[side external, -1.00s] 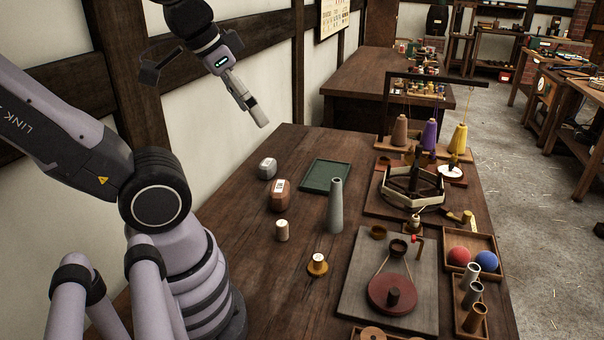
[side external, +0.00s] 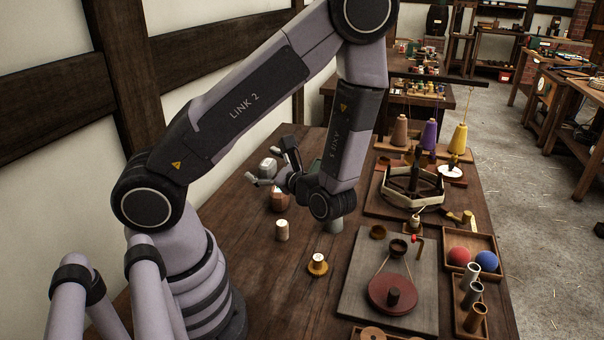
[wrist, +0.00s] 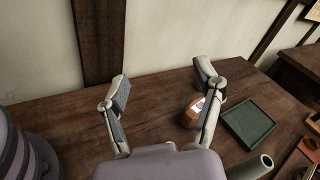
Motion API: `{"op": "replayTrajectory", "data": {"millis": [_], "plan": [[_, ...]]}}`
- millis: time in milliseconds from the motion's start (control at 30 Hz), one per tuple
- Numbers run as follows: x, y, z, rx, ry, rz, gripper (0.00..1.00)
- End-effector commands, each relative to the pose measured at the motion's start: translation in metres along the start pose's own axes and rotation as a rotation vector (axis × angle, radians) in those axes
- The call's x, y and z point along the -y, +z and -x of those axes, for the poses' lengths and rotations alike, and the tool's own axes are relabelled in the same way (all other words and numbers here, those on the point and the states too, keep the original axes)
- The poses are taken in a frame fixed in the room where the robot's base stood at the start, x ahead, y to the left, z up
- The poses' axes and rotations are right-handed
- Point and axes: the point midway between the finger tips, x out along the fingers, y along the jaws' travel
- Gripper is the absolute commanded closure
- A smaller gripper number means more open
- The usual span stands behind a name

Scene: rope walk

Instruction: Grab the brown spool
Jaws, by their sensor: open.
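A brown cone spool (side external: 399,131) stands upright on a wooden rack at the table's far right, beside a purple cone spool (side external: 429,135) and a yellow one (side external: 458,140). It is not in the wrist view. My gripper (side external: 270,163) is open and empty above the table's left part, well apart from the cones. In the wrist view my gripper (wrist: 162,79) has its two fingers spread wide.
A green tray (wrist: 250,122) lies right of the brown block. A grey upright tube (side external: 333,226) is mostly hidden by my arm.

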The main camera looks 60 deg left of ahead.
Motion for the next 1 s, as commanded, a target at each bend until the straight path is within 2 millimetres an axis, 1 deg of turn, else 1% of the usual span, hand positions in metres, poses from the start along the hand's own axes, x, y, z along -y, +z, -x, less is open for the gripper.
{"op": "replayTrajectory", "data": {"millis": [33,133,200,300,400,500,667,767,1000], "plan": [[-0.002,-0.016,-0.001,0.025,-0.099,-0.073,0.33],[-0.004,-0.047,-0.002,0.040,-0.289,-0.187,0.33],[-0.010,-0.070,-0.002,0.031,-0.411,-0.264,0.33],[-0.022,-0.099,-0.002,0.003,-0.556,-0.361,0.33],[-0.036,-0.120,-0.003,-0.034,-0.656,-0.435,0.33],[-0.045,-0.133,-0.004,-0.062,-0.712,-0.478,0.33],[-0.055,-0.146,-0.005,-0.078,-0.738,-0.500,0.33],[-0.063,-0.162,-0.007,-0.078,-0.737,-0.499,0.33],[-0.088,-0.210,-0.013,-0.077,-0.736,-0.498,0.33]]}}
